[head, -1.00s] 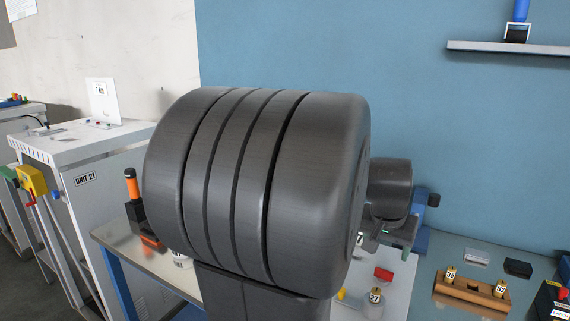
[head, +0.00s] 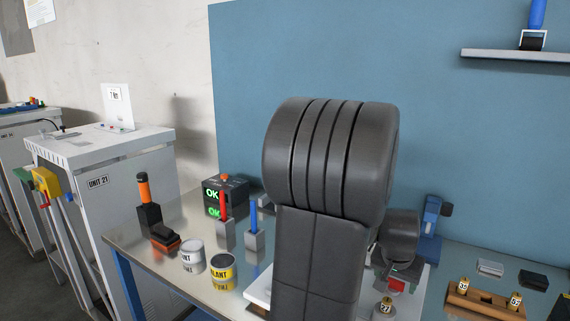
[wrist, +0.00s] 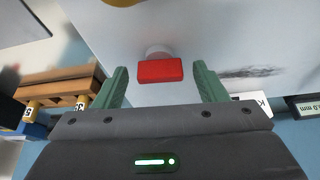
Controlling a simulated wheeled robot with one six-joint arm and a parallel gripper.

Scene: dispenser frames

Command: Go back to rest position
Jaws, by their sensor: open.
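My gripper (wrist: 160,88) shows in the wrist view with its two green fingers spread apart. No object is held between them. A red block (wrist: 160,71) with a pale round part behind it lies beyond the fingertips, apart from them. In the head view my dark arm fills the middle and hides most of the gripper. The red block also shows in the head view (head: 395,284), low and right of my arm.
A workbench (head: 200,217) holds a yellow-labelled can (head: 222,272), a white can (head: 191,256), a box reading OK (head: 224,190) and a wooden holder (head: 484,303) with numbered brass pieces. A white cabinet (head: 125,200) stands left. A shelf (head: 520,53) is on the blue wall.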

